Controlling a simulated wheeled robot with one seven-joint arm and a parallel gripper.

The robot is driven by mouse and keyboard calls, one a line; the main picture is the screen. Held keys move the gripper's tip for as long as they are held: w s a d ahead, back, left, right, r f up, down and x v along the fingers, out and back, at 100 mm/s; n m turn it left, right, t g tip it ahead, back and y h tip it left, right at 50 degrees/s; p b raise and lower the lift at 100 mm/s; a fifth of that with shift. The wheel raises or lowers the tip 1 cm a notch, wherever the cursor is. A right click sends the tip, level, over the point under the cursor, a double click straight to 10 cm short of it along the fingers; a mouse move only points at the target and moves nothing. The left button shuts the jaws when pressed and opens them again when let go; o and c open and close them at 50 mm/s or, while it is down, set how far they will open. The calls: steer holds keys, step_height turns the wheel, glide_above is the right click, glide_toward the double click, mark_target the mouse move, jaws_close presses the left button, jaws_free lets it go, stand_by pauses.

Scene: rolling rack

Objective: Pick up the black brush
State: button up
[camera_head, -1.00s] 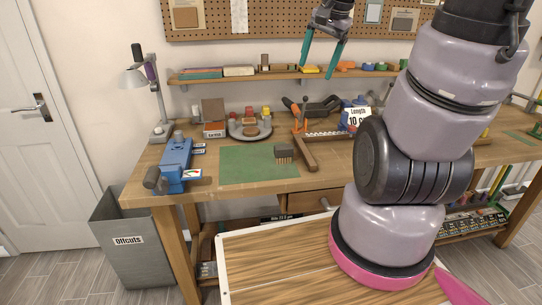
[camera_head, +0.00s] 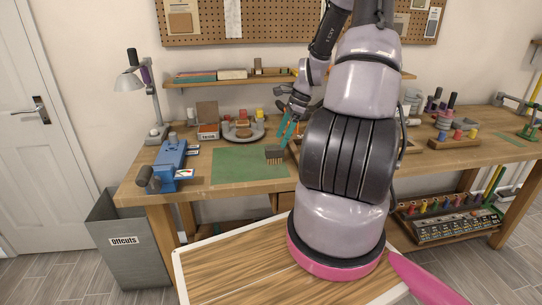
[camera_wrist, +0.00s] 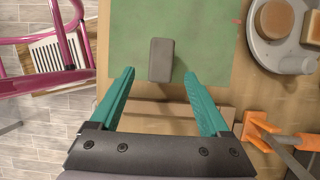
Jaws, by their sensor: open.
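The black brush (camera_head: 275,154), a small dark grey block with brownish bristles beneath, stands on the right part of the green mat (camera_head: 235,168) on the workbench. In the wrist view the brush (camera_wrist: 160,59) shows from above as a dark rounded rectangle on the mat (camera_wrist: 115,40). My gripper (camera_head: 284,141) is open and empty, its teal fingers pointing down just above and right of the brush in the head view. In the wrist view the brush lies between the two fingertips (camera_wrist: 159,73) and slightly beyond them. I see no contact; the exact height gap is unclear.
A blue vise (camera_head: 172,160) is at the bench's left. A round grey tray (camera_head: 243,138) with blocks stands behind the mat. An orange-handled tool (camera_wrist: 258,132) lies close to the right finger in the wrist view. The mat's left half is clear.

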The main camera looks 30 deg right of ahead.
mark_target(271, 154)
steer(key=x, duration=0.3)
steer(key=shift+a, duration=0.15)
steer(key=x, duration=0.4)
steer(key=shift+w+a, duration=0.2)
steer(key=shift+a, duration=0.15)
steer(key=shift+a+f, duration=0.15)
steer(key=shift+f, duration=0.35)
steer(key=shift+w, duration=0.1)
jaws_close()
